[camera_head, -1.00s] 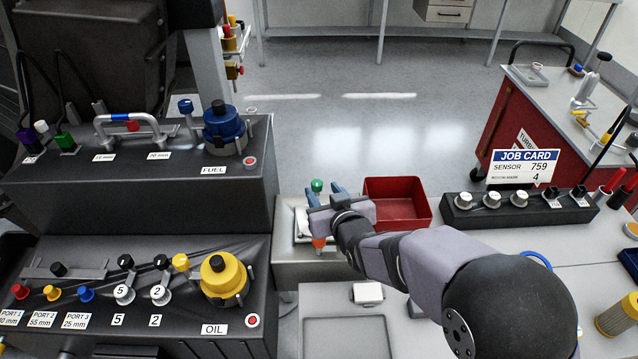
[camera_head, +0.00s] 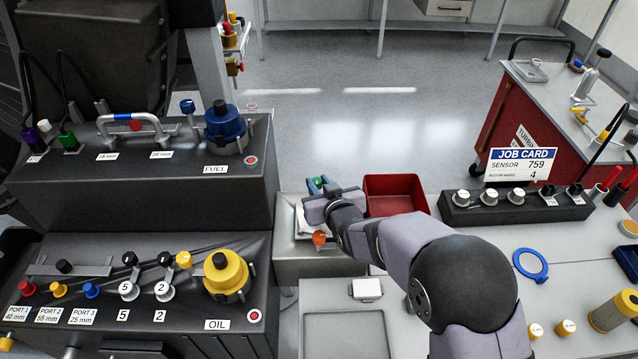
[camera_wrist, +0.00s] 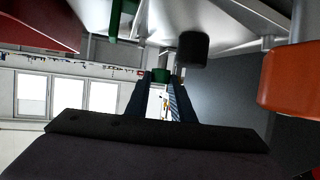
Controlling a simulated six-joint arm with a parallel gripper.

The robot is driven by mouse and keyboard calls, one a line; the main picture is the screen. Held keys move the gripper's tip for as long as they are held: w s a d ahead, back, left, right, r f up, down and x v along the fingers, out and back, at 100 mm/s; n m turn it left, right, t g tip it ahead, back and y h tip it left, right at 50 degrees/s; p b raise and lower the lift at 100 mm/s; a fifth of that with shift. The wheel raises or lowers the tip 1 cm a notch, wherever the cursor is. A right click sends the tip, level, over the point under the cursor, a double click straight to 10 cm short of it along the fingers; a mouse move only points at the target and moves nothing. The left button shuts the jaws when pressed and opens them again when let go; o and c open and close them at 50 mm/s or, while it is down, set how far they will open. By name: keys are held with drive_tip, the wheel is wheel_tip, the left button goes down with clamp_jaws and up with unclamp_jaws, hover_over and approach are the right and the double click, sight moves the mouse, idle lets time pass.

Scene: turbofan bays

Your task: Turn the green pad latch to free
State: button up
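My gripper (camera_head: 320,184) is over the small grey stand between the black panels and the red bin. Its two blue fingers are spaced apart, with a green knob-like part (camera_wrist: 161,75) between the tips. I take it for the green pad latch, which shows only as a small bit of green in the head view (camera_head: 318,182). In the wrist view the green part fills the gap, but I cannot tell whether the fingers press on it. An orange knob (camera_head: 319,238) is on the stand's near side and shows large at right in the wrist view (camera_wrist: 290,78).
The red bin (camera_head: 425,208) is just right of my gripper. The black fuel panel (camera_head: 240,190) and oil panel (camera_head: 190,250) are at left. A job card (camera_head: 520,166) stands on a black block at right. The wrist view shows another green piece (camera_wrist: 120,20) and a black cylinder (camera_wrist: 193,50).

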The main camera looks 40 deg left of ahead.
clamp_jaws()
drive_tip(key=shift+s+a+m+t+h+b, duration=0.15)
drive_tip(key=shift+m+t+h+b, duration=0.15)
drive_tip(key=shift+m+t+b, duration=0.15)
drive_tip(key=shift+s+r+m+t+h+p, duration=0.1)
drive_tip(key=shift+r+m+t+h+p, duration=0.05)
drive_tip(key=shift+m+t+h+p, duration=0.45)
drive_tip(key=m+t+h+p, duration=0.1)
drive_tip(key=p, duration=0.1)
drive_tip(key=m+t+p, duration=0.1)
drive_tip(key=p, duration=0.1)
drive_tip(key=shift+s+a+m+h, duration=0.15)
drive_tip(key=shift+m+h, duration=0.1)
drive_tip(key=shift+h, duration=0.15)
drive_tip(key=shift+m+h+p, duration=0.4)
drive_tip(key=shift+p, duration=0.25)
drive_tip(key=shift+m+t+p, duration=0.3)
drive_tip(key=shift+t, duration=0.15)
